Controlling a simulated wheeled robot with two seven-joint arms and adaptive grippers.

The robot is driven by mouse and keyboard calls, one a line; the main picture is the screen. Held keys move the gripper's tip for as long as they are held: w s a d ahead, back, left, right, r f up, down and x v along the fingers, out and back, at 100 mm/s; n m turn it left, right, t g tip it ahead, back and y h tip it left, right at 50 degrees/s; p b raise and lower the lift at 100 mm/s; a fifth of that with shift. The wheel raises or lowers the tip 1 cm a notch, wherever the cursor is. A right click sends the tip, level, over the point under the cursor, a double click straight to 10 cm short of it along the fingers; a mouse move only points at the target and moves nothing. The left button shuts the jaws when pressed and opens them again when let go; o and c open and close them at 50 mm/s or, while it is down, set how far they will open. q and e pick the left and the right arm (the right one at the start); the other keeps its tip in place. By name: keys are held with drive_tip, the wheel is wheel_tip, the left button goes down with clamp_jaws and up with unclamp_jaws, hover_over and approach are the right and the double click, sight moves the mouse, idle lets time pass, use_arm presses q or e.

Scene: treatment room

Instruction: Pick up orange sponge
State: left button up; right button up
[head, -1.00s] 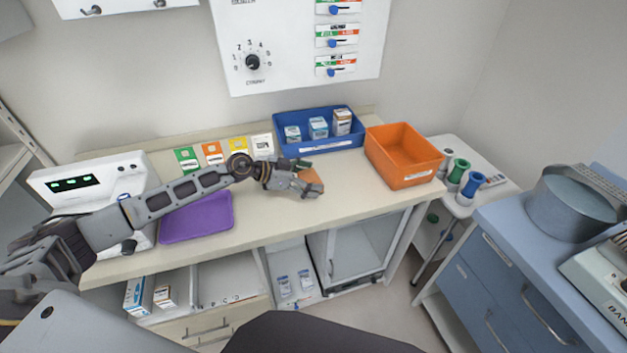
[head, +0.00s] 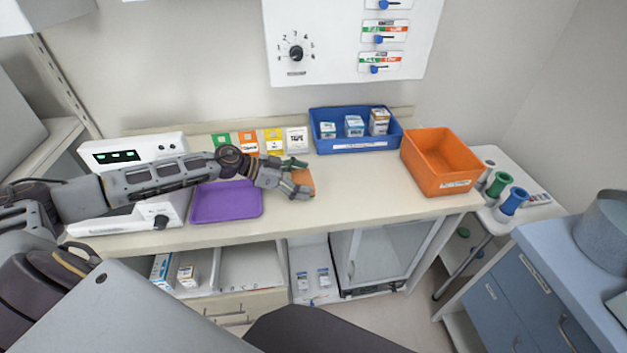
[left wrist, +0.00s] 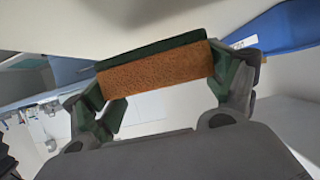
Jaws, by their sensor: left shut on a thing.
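The orange sponge (head: 303,181) is at the fingertips of my left gripper (head: 298,178), over the counter in front of the blue bin. In the left wrist view the sponge (left wrist: 158,70) is an orange block with a dark green layer along one side. It spans the space between the two green-padded fingers of my left gripper (left wrist: 165,85), which are shut on it. In the head view the fingers cover part of it. I cannot tell how high it is above the counter. My right gripper is not in view.
A purple tray (head: 226,214) lies on the counter left of the gripper. A blue bin (head: 357,146) with small boxes and an empty orange bin (head: 440,184) stand to the right. The front middle of the counter (head: 350,190) is clear.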

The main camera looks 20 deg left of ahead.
use_arm(q)
drive_tip(key=shift+s+a, duration=0.7)
drive_tip(key=shift+a, duration=0.3)
drive_tip(key=shift+s+a, duration=0.35)
drive_tip(key=shift+a, duration=0.1)
drive_tip(key=shift+s+a, duration=0.3)
drive_tip(key=shift+a, duration=0.2)
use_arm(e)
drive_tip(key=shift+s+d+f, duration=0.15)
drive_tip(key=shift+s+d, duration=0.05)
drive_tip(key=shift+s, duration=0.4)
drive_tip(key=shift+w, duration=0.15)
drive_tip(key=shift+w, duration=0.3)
use_arm(q)
drive_tip(key=shift+c, duration=1.2)
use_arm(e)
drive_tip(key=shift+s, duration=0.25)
